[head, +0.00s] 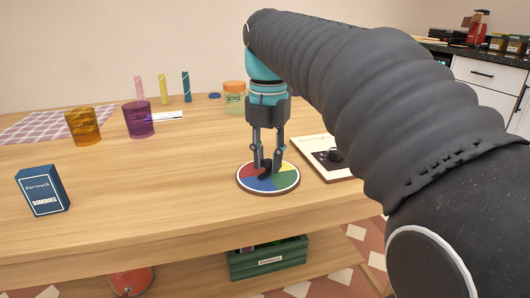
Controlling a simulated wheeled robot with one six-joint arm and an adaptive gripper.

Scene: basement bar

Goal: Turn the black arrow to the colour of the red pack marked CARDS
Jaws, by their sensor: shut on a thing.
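A round colour disc (284,187) lies on the wooden table, with red, blue, yellow and green sectors and a pale rim. The black arrow (265,173) sits near the disc's middle, mostly hidden by the fingers, so I cannot tell which colour it points to. My gripper (265,164) points down over the disc and is shut on the arrow. I see no red pack marked CARDS. A dark blue pack (43,191) marked DOMINOES stands upright at the left.
An amber glass (83,127), a purple glass (139,119) and an orange-lidded jar (234,99) stand behind the disc. A green crate (268,260) sits below the tabletop. The table's middle left is clear.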

